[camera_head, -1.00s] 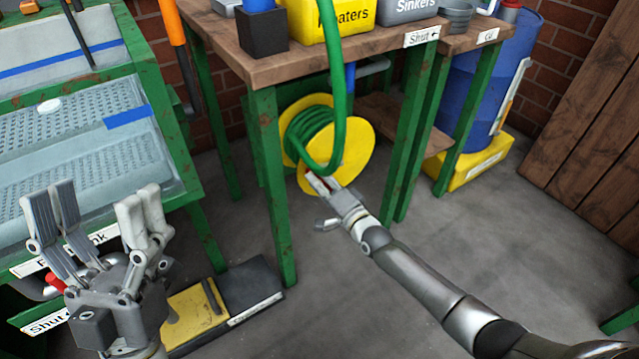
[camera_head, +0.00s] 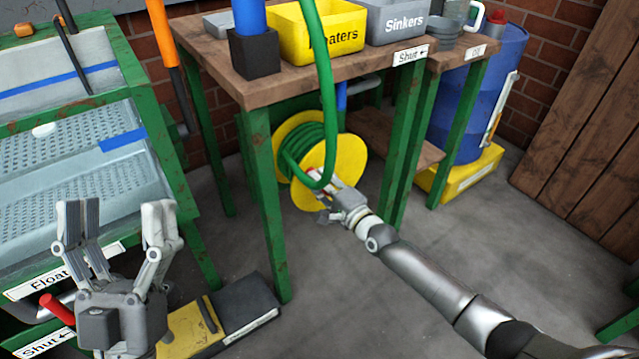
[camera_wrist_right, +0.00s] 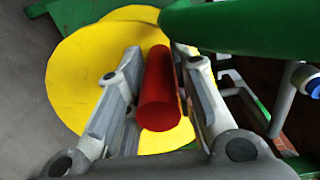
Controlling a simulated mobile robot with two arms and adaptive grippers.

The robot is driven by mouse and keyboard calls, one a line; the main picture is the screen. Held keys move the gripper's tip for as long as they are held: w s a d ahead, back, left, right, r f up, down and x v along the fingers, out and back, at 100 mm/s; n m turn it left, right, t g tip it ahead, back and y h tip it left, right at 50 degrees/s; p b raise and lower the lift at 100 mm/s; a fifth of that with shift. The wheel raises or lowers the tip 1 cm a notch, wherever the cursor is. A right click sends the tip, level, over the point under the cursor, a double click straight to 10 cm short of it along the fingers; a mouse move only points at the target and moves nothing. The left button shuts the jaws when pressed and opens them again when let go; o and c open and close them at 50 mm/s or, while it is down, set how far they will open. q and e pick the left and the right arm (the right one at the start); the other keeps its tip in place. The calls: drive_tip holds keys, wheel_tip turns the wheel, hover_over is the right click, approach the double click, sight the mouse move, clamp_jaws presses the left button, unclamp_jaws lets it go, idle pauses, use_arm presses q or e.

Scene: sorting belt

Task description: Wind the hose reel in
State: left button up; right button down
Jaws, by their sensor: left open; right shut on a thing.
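The hose reel has yellow discs (camera_head: 349,163) with green hose (camera_head: 301,150) wound between them, and sits under the wooden table. A length of green hose runs up from it past the table's front edge. My right gripper (camera_head: 328,190) is at the front of the reel, shut on a red handle (camera_wrist_right: 160,95). In the right wrist view the red handle lies between the two fingers (camera_wrist_right: 158,100), in front of the yellow disc (camera_wrist_right: 80,75). In the head view the handle is mostly hidden by the gripper. My left gripper (camera_head: 117,240) is open and empty at the lower left.
The wooden table (camera_head: 215,62) carries a yellow Floaters bin (camera_head: 310,35) and a grey Sinkers bin (camera_head: 395,22). Its green legs flank the reel. A blue barrel (camera_head: 480,95) stands right. A yellow and black pedal plate (camera_head: 245,300) lies on the floor. Floor at right is clear.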

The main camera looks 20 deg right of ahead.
drive_tip(key=shift+w+d+r, duration=0.3)
drive_tip(key=shift+d+r, duration=0.25)
drive_tip(key=shift+d, duration=0.05)
drive_tip(key=c, duration=1.2)
unclamp_jaws()
drive_tip(key=shift+s+d, duration=0.1)
drive_tip(key=a+v, duration=0.1)
drive_tip(key=v, duration=1.1)
drive_tip(key=shift+s+f, duration=0.15)
drive_tip(key=shift+f, duration=0.3)
